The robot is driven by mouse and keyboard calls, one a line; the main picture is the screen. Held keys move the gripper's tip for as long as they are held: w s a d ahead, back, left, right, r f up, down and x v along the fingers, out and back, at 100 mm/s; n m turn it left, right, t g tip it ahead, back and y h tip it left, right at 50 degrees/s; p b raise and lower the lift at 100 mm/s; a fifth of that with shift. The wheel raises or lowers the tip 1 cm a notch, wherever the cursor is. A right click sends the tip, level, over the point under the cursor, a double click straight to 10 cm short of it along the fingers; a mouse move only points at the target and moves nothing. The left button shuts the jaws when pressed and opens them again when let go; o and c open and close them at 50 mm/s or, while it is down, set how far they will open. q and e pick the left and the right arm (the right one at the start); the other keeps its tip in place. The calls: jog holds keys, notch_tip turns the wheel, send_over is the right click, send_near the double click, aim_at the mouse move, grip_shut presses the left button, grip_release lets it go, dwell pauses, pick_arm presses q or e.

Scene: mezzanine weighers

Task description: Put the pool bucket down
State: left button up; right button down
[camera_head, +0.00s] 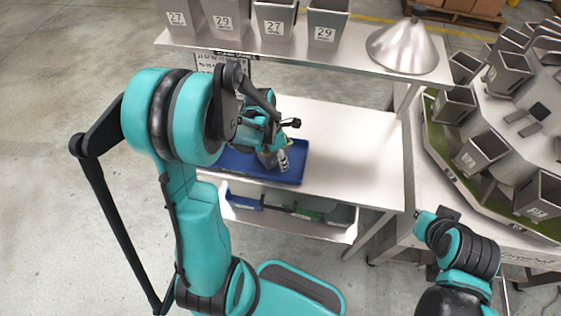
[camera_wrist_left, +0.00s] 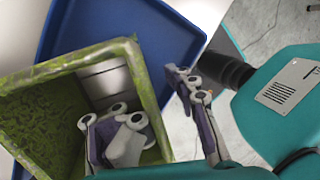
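In the head view the blue tray (camera_head: 291,174) lies on the steel table, and my left arm and gripper mostly hide the bucket. My left gripper (camera_head: 274,155) is over the tray. In the left wrist view, its fingers (camera_wrist_left: 160,108) straddle the bucket's right wall, one inside and one outside. They stand spread, with a gap beside the wall. Whether the bucket's base rests on the tray is hidden. No right gripper fingers show.
The steel table (camera_head: 350,150) is bare right of the tray. An upper shelf (camera_head: 340,63) carries several numbered metal buckets and a steel cone (camera_head: 403,45). A lower shelf (camera_head: 300,226) holds bins. The multi-bucket weigher (camera_head: 480,150) stands at the right.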

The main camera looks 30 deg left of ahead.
pick_arm(q)
jog(key=shift+o, duration=0.2)
jog(key=shift+r, duration=0.25)
jog(key=p+v, duration=0.4)
jog(key=v, duration=0.7)
jog(key=s+d+r+m+t+y, duration=0.1)
jog(key=s+d+r+m+t, duration=0.2)
jog(key=m, duration=1.1)
jog(key=s+d+r+m+t+y, duration=0.1)
jog(key=s+d+r+m+t, duration=0.3)
jog(key=m, duration=1.1)
jog(key=shift+s+r+t+y, duration=0.3)
jog(key=shift+s+r+y, duration=0.15)
jog(key=shift+r, duration=0.15)
notch_tip(320, 180, down, 6)
jog(key=b, duration=0.6)
